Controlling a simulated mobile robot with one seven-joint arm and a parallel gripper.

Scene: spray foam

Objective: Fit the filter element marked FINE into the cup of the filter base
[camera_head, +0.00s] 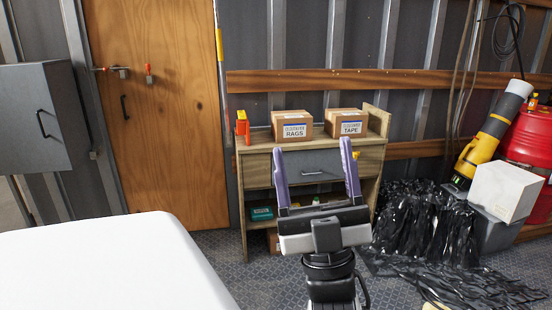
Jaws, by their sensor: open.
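My gripper (316,166) is in the lower middle of the head view, with its two purple fingers pointing up and spread apart. It is open, and nothing shows between the fingers. It stands in front of a wooden cabinet and hides part of its drawer and lower shelves. I cannot make out a filter element marked FINE or a filter base with a cup in this view.
The wooden cabinet (258,170) bears boxes marked RAGS (292,125) and TAPE (347,122). A wooden door (160,160) and grey wall box (40,115) are left. A white surface (110,265) fills the lower left. Black plastic sheeting (425,225) lies right, near a red drum (525,140).

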